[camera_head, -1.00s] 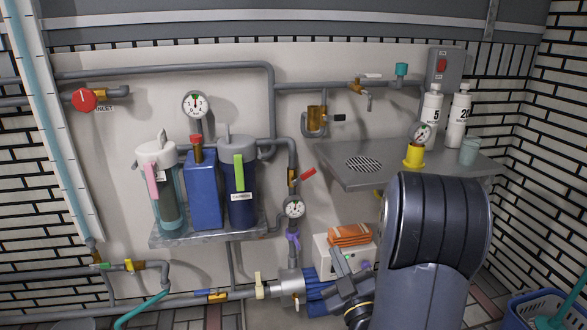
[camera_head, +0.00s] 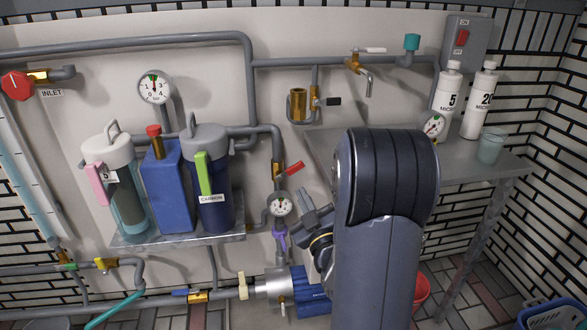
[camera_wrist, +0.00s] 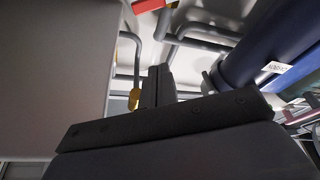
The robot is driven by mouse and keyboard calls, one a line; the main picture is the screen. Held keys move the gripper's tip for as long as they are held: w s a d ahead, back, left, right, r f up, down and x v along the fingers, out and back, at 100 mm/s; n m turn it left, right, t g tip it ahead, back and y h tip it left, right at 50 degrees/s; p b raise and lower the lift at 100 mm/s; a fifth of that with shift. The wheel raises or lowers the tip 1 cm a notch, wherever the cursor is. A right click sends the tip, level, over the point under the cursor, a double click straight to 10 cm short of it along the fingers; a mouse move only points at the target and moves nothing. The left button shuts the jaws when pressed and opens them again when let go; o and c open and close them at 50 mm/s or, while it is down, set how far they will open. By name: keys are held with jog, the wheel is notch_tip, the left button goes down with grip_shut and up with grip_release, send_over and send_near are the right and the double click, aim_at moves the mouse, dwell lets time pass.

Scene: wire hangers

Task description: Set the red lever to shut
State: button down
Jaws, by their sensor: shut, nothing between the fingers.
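The red lever (camera_head: 294,168) sticks out up and to the right from a brass valve (camera_head: 278,172) on the vertical grey pipe, just above a small round gauge (camera_head: 280,205). In the wrist view a red piece (camera_wrist: 148,5), probably this lever, is cut by the top edge beside brass. My gripper (camera_head: 306,200) is shut and empty, a little below and right of the lever, near the gauge. I see no contact with the lever. In the wrist view the closed fingers (camera_wrist: 157,82) point up toward the red piece. My arm hides what lies behind it.
Filter canisters and a blue block (camera_head: 170,185) stand on a shelf (camera_head: 180,238) to the left. A grey counter (camera_head: 400,165) with bottles is to the right. A blue pump (camera_head: 312,290) sits below. A red round handle (camera_head: 16,85) is at the far left.

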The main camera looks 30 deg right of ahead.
notch_tip(320, 180, up, 4)
send_over(294, 170)
jog(key=s+a, duration=0.1)
jog(key=a, duration=0.2)
jog(key=shift+f+b, duration=0.1)
jog(key=shift+b, duration=0.35)
jog(key=f, duration=0.1)
jog(key=d+f+b, duration=0.1)
jog(key=shift+s+d+f, duration=0.2)
jog(key=shift+s+f, duration=0.2)
jog(key=shift+s+d+f+b, duration=0.1)
jog(key=shift+d+f+b, duration=0.15)
jog(key=shift+f+b, duration=0.1)
